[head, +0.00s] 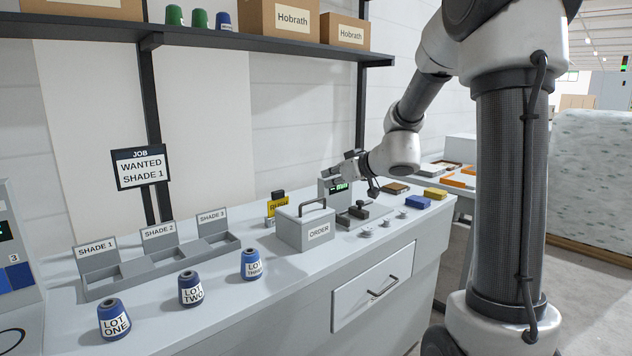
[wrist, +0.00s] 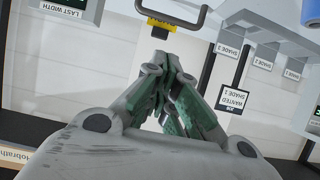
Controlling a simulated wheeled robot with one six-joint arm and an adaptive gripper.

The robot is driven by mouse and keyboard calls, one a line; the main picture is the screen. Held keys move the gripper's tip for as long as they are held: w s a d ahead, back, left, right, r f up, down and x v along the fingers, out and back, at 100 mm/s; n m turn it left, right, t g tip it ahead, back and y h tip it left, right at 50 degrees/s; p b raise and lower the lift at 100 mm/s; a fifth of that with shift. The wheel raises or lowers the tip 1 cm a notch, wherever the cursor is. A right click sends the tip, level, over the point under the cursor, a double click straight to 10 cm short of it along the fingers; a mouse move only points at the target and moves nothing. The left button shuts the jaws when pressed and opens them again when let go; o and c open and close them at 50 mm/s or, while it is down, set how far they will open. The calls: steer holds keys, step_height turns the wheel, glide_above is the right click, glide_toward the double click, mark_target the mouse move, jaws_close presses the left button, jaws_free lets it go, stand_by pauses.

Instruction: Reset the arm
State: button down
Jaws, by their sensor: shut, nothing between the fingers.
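My gripper (wrist: 160,60) shows large in the wrist view, with its green-padded fingers brought together at the tips and nothing held between them. In the head view my arm reaches from the right across the back of the bench. Its wrist hangs above the grey gauge with a green display (head: 338,188), and the fingers there are small and hard to make out. The wrist view is upside down. A yellow-and-black item (wrist: 161,25) and a dark handle lie beyond the fingertips, apart from them as far as I can tell.
On the bench, a grey ORDER box (head: 305,229) stands left of the gauge. Three blue cones, LOT ONE (head: 114,320), LOT TWO (head: 191,290) and LOT THREE (head: 251,265), stand before the shade trays (head: 125,283). A shelf (head: 215,38) with boxes runs above.

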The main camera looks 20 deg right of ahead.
steer(key=s+a+f+m+g, duration=0.1)
steer(key=s+f+m+g, duration=0.2)
steer(key=s, duration=0.6)
steer(key=s+f+m+g, duration=0.3)
steer(key=s+f+g, duration=0.1)
steer(key=s, duration=0.5)
steer(key=s+d+r+h, duration=0.2)
steer(key=s+r, duration=0.1)
steer(key=s, duration=0.6)
steer(key=s+d+r+n+h, duration=0.1)
steer(key=s+d+r+h, duration=0.1)
steer(key=s, duration=0.7)
steer(key=shift+s+d+r+n+g+h, duration=0.2)
steer(key=shift+d+r+n+g+h, duration=0.1)
steer(key=shift+d+r+g+h, duration=0.15)
